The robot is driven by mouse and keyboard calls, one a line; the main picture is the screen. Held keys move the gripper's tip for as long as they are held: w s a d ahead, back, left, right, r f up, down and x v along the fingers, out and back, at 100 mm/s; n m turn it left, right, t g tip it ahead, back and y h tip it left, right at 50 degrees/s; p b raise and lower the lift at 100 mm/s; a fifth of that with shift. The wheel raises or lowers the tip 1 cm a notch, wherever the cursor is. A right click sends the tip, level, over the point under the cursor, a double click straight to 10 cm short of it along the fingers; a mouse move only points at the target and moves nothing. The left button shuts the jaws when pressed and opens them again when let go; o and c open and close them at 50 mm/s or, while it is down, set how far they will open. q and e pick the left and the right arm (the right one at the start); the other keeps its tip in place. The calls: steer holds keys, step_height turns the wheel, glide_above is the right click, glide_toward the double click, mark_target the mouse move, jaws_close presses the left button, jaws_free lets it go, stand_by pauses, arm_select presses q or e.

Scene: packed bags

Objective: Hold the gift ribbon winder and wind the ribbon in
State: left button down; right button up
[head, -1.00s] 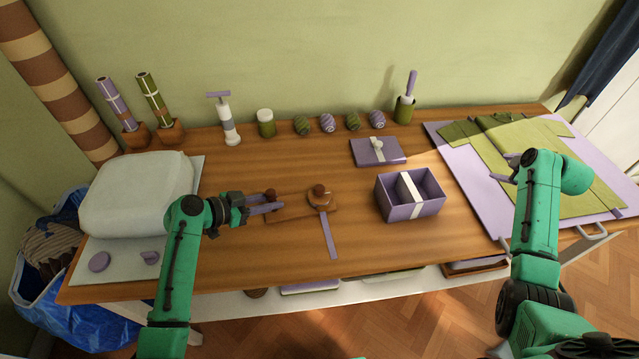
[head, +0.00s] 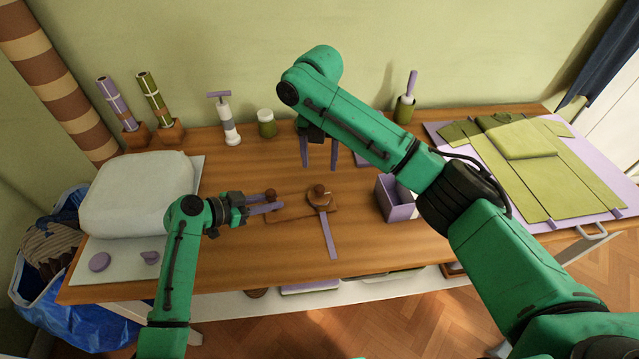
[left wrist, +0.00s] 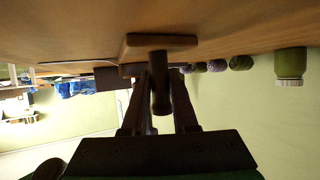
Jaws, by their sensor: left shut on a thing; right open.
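The gift ribbon winder (head: 292,212) is a brown wooden base lying on the table, with a round reel and knob (head: 319,193) at its right end. A flat lilac ribbon (head: 329,237) runs from the reel toward the table's front edge. My left gripper (head: 272,206) is shut on the winder's left end. The left wrist view shows a dark wooden handle (left wrist: 160,92) between its fingers. My right gripper (head: 320,164) is open and empty, fingers pointing down, above the table behind the reel, not touching it.
A lilac box (head: 394,203) stands right of the winder, partly hidden by my right arm. A white padded bag (head: 138,194) sits at the left. A green jar (head: 267,123) and a pump (head: 226,118) stand at the back. Olive cloth (head: 515,135) covers the lilac board at right.

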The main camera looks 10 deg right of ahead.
mark_target(319, 188)
step_height(319, 188, down, 9)
steer(key=shift+f, duration=0.1)
jaws_close()
